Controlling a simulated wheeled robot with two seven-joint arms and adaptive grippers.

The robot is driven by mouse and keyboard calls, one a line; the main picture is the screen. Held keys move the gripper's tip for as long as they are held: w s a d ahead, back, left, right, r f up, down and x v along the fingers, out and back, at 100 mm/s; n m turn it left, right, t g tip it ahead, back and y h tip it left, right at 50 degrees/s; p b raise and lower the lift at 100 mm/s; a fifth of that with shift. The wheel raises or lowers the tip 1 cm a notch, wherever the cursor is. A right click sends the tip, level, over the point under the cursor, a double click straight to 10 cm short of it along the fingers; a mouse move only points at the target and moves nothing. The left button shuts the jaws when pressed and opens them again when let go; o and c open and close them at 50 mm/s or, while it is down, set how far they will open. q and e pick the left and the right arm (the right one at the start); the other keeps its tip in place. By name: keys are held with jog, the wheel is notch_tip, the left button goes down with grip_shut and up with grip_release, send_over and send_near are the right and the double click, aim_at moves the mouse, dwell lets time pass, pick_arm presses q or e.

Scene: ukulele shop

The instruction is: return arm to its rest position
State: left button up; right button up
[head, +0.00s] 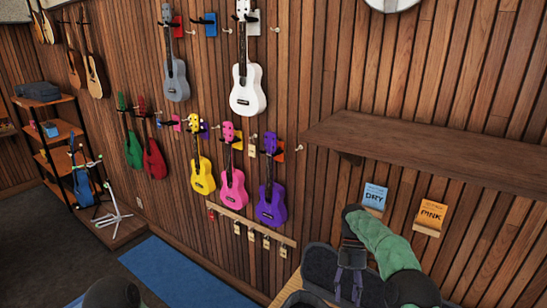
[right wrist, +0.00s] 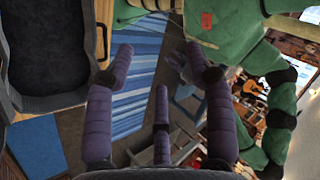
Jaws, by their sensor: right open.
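My right arm (head: 375,240), green with dark joints, reaches in at the lower right of the head view. Its right gripper (head: 348,290) points down with its dark purple fingers apart. The right wrist view shows the same gripper (right wrist: 160,68) open, with nothing between the fingers. In the head view it overlaps a dark, padded, case-like container (head: 319,268). In the right wrist view that container (right wrist: 45,103) lies left of the fingers, apart from them in the picture. My left gripper is not in view.
A wooden shelf (head: 430,150) juts from the slatted wall, above a blue DRY card (head: 374,197) and an orange PINK card (head: 431,216). Several ukuleles hang on the wall, including a purple one (head: 271,202). A blue rug (head: 180,272) lies on open floor.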

jog(key=s+a+f+m+t+y, duration=0.1)
jog(key=s+a+f+m, duration=0.25)
jog(key=f, duration=0.45)
jog(key=s+a+f+m+t, duration=0.2)
jog(key=f+m, duration=0.2)
jog(key=f, duration=0.4)
jog(key=s+a+f+m+t+y, duration=0.1)
jog(key=s+a+f+m, duration=0.15)
jog(key=f, duration=0.65)
jog(key=s+a+f+m+t, duration=0.2)
jog(key=s+m, duration=0.5)
jog(key=s, duration=0.2)
jog(key=s+a+f+m+t, duration=0.2)
jog(key=s+a+f+m, duration=0.1)
jog(key=s+m, duration=0.5)
pick_arm(q)
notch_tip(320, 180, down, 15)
jog(key=b, duration=1.5)
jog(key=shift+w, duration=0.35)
pick_arm(e)
notch_tip(320, 180, down, 15)
jog(key=n, duration=0.1)
jog(key=shift+s+d+r+y, duration=0.15)
jog(key=shift+s+d+y, duration=0.05)
jog(key=shift+s+y, duration=0.1)
